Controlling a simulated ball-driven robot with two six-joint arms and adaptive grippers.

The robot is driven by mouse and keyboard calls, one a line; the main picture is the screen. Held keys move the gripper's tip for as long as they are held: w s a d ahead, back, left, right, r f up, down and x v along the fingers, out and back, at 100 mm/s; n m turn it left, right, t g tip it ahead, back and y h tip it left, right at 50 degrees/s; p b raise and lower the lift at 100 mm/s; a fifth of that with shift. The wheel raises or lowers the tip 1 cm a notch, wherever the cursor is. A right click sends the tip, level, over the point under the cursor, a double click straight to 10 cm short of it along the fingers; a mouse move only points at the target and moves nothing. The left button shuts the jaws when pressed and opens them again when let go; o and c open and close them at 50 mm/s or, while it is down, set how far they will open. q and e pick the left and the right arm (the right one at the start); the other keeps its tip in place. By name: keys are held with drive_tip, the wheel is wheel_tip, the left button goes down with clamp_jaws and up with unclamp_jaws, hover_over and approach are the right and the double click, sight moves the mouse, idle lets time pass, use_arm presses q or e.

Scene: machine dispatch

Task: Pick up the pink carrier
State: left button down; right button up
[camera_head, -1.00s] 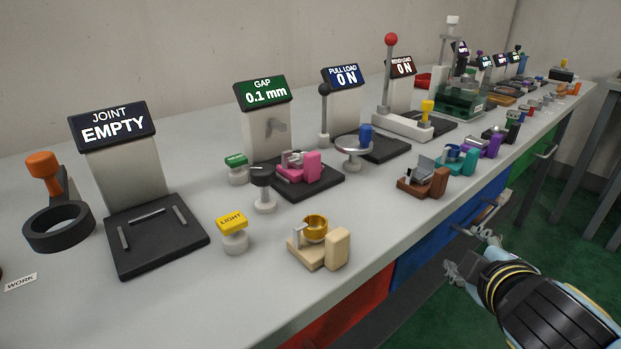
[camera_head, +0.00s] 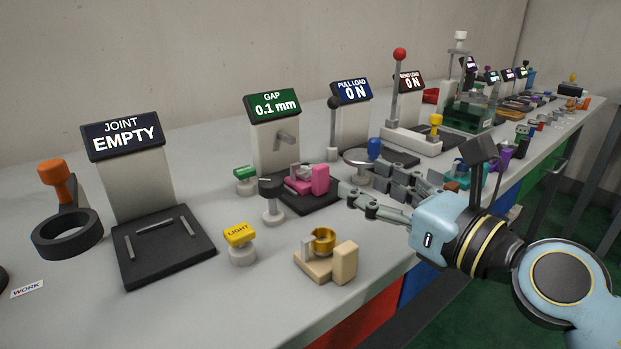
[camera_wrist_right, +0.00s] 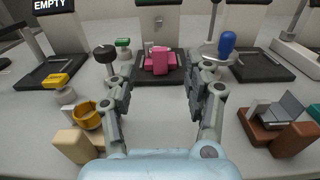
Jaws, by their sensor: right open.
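The pink carrier (camera_head: 306,181) sits on the black base plate of the station whose sign reads "GAP 0.1 mm" (camera_head: 273,105). It also shows in the right wrist view (camera_wrist_right: 159,61), beyond and between my fingers. My right gripper (camera_head: 362,190) is over the bench, to the right of the carrier. In the right wrist view my right gripper (camera_wrist_right: 156,97) has its fingers spread wide with nothing between them. The fingers appear short of the carrier and not touching it. My left gripper is not in view.
A black-topped knob (camera_head: 272,200) stands left of the carrier and a round tray with a blue knob (camera_wrist_right: 227,45) stands right. A beige carrier with a gold ring (camera_head: 321,258) is in front. A brown carrier (camera_wrist_right: 278,131) lies right of my gripper. Bare bench lies between my fingers and the plate.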

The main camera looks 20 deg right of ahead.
sight(324, 169)
drive_tip(key=x, duration=0.5)
drive_tip(key=shift+f, duration=0.1)
drive_tip(key=w, duration=0.1)
drive_tip(key=w+a, duration=0.1)
drive_tip(key=w+f+b, duration=0.1)
drive_tip(key=w, duration=0.1)
drive_tip(key=shift+a, duration=0.25)
drive_tip(key=shift+w+a, duration=0.15)
drive_tip(key=shift+w, duration=0.25)
clamp_jaws()
